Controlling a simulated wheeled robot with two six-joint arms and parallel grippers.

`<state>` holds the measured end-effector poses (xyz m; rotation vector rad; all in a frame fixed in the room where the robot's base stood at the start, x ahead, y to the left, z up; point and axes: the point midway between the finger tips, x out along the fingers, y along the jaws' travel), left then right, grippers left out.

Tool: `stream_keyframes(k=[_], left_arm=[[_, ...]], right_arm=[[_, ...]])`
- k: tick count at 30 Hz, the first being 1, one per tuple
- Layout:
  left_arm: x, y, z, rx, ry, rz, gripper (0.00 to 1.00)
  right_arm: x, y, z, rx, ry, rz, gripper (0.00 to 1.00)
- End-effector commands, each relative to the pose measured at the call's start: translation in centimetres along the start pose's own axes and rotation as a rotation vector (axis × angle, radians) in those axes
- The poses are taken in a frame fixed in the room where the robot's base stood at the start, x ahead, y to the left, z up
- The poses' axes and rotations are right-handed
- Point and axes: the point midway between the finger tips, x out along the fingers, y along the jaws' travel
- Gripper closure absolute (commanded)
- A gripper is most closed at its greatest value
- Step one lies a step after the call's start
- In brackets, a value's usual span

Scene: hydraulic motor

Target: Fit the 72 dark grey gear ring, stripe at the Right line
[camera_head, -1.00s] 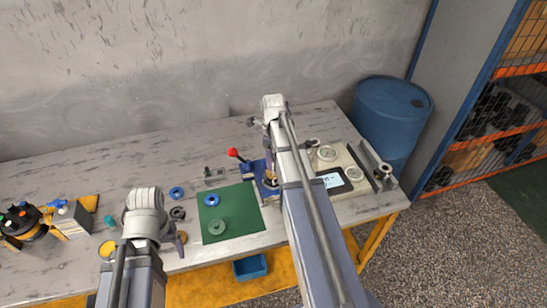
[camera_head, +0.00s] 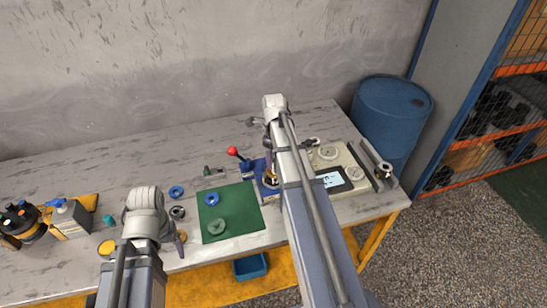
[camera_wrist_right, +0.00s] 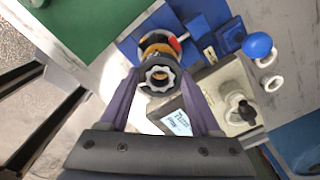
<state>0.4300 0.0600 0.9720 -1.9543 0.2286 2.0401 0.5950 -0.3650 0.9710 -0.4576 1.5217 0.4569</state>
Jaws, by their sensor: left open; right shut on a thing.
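In the right wrist view, my right gripper (camera_wrist_right: 158,88) is shut on a dark grey ring (camera_wrist_right: 146,77) with a lighter toothed part in its middle. Just beyond it stands a yellow, red and black part (camera_wrist_right: 158,42) at the blue vise (camera_wrist_right: 208,38). I cannot tell whether the ring touches that part. No stripe or Right line can be made out. In the head view, my right arm hides most of this area; the vise (camera_head: 262,186) shows beside the arm. My left gripper (camera_head: 181,240) is open and empty near the table's front edge.
The green mat (camera_head: 240,205) carries a blue ring (camera_head: 211,199) and a grey-green ring (camera_head: 216,227). Another blue ring (camera_head: 176,191) and a dark ring (camera_head: 177,212) lie left of it. A red-knobbed lever (camera_head: 232,151) rises behind. A gauge panel (camera_head: 348,165) stands right.

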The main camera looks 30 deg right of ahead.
Motion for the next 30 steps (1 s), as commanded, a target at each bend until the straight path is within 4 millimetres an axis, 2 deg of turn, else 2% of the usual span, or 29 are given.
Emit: stream_keyframes(k=[30], left_arm=[[0.88, 0.08, -0.05, 0.0, 0.0, 0.0, 0.2]], right_arm=[[0.89, 0.0, 0.0, 0.0, 0.0, 0.0, 1.0]])
